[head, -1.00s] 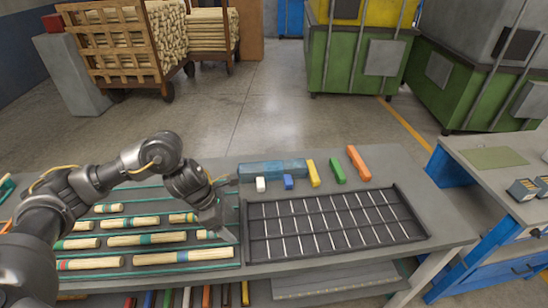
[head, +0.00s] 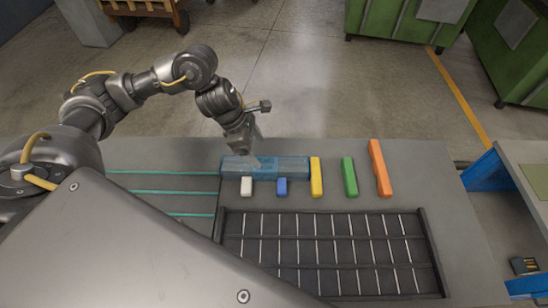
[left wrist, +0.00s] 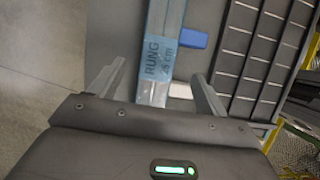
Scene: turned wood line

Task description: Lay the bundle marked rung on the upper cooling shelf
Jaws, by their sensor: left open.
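The rung bundle (head: 292,166) is a long, translucent blue block lying flat along the back of the table. In the left wrist view its label (left wrist: 158,58) reads "RUNG 25 cm". My left gripper (head: 256,161) is over the left part of the bundle, pointing down. In the left wrist view its open fingers (left wrist: 157,75) stand on either side of the labelled end; whether they touch it I cannot tell. No cooling shelf can be made out. My right gripper is not in view.
White (head: 246,187), blue (head: 282,187), yellow (head: 316,177), green (head: 349,177) and orange (head: 380,168) blocks lie close in front of or right of the bundle. A dark slotted tray (head: 432,250) lies in front. A blue-framed bench (head: 490,184) stands right.

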